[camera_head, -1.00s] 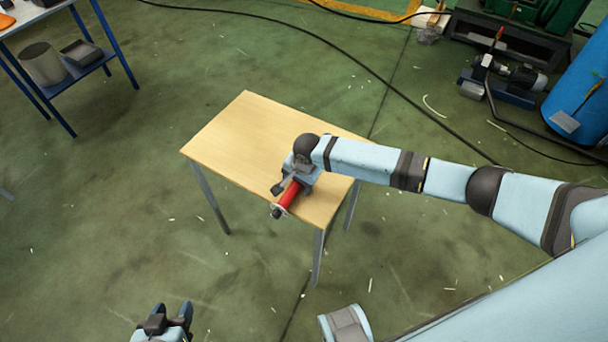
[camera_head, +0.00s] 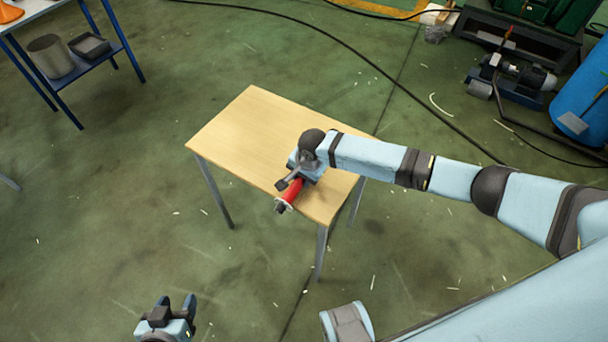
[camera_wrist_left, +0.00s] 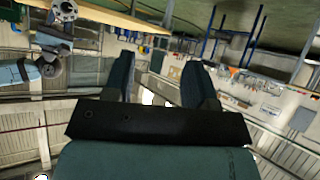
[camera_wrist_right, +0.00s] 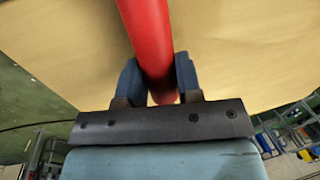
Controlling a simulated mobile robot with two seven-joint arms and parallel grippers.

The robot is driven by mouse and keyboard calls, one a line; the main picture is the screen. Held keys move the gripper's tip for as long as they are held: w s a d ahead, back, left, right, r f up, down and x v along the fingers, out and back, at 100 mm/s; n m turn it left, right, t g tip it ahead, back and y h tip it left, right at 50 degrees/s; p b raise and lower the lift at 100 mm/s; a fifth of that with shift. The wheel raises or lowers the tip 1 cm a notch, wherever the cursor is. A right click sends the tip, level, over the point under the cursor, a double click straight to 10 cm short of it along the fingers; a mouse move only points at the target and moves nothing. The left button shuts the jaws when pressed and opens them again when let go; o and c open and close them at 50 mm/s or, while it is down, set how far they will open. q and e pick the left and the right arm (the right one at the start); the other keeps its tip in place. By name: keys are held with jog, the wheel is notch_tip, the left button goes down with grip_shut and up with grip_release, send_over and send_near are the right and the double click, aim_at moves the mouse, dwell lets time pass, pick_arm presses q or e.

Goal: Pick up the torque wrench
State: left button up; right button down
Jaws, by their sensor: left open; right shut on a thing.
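The torque wrench (camera_head: 291,193) shows a red handle at the front edge of the wooden table, with a dark end jutting past the edge. In the right wrist view the red handle (camera_wrist_right: 146,35) runs between the fingers. My right gripper (camera_head: 291,182) is shut on it, low at the tabletop; I cannot tell whether the wrench is clear of the surface. The rest of the wrench is hidden by the gripper. My left gripper (camera_head: 175,304) is open and empty, low at the bottom of the head view, away from the table. Its fingers (camera_wrist_left: 160,85) are apart in the left wrist view.
The small wooden table (camera_head: 250,130) is otherwise bare. A blue-framed shelf (camera_head: 92,62) with a grey container stands at the far left. A blue barrel (camera_head: 588,105) and machinery (camera_head: 515,75) stand at the right. A black cable crosses the green floor behind the table.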

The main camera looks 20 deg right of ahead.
pick_arm(q)
jog(key=r+p, duration=0.1)
jog(key=p, duration=0.2)
jog(key=shift+s+a+r, duration=0.1)
jog(key=shift+a+r, duration=0.05)
jog(key=shift+r, duration=0.05)
pick_arm(e)
notch_tip(320, 180, up, 20)
jog(key=shift+w+f, duration=0.1)
jog(key=shift+f, duration=0.05)
jog(key=c, duration=1.6)
grip_release()
pick_arm(q)
jog(key=shift+r, duration=0.1)
pick_arm(e)
grip_shut()
